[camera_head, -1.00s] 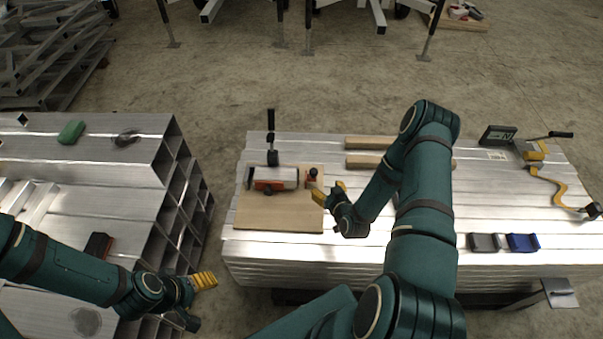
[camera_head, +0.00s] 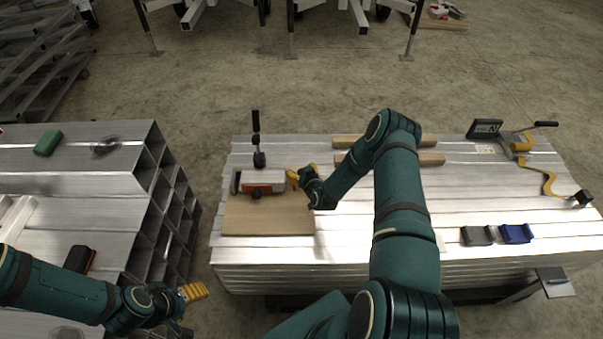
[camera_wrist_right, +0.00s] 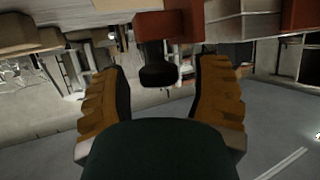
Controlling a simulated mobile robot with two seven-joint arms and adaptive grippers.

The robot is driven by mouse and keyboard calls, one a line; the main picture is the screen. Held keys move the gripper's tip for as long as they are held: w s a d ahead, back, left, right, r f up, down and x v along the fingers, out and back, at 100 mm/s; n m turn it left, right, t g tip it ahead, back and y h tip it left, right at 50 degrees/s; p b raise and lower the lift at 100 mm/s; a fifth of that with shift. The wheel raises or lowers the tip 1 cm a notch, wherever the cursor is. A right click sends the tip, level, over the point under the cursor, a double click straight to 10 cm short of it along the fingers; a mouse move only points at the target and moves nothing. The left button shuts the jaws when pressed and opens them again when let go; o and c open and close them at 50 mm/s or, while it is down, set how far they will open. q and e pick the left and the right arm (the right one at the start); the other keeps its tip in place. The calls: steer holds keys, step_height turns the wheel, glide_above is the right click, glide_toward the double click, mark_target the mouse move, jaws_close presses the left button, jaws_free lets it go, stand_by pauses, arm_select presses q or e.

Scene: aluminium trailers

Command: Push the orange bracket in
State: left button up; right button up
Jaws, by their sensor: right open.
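An orange bracket (camera_head: 265,188) shows as a strip along the front of a pale metal block (camera_head: 265,176), which sits on a wooden board (camera_head: 268,222). My right gripper (camera_head: 297,176) is at the right end of the block, with its yellow fingers open. In the right wrist view, an orange-red block (camera_wrist_right: 162,25) with a black knob (camera_wrist_right: 159,76) stands straight ahead, the knob between the open fingers (camera_wrist_right: 162,92). I cannot tell whether they touch it. My left gripper (camera_head: 190,300) hangs at lower left, away from the board; its jaw opening is unclear.
A black upright handle (camera_head: 256,135) stands behind the block. Wooden bars (camera_head: 430,160) lie at the back. Grey (camera_head: 477,236) and blue (camera_head: 515,234) blocks and a yellow tool (camera_head: 520,143) lie on the right. The metal between the board and these blocks is mostly clear.

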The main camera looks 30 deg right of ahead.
steer(key=shift+c, duration=0.2)
jaws_close()
steer(key=w+a, duration=0.1)
steer(key=a, duration=0.2)
steer(key=w+a, duration=0.1)
steer(key=shift+w+a, duration=0.15)
steer(key=shift+w, duration=0.2)
steer(key=shift+o, duration=0.2)
jaws_free()
steer(key=v, duration=1.2)
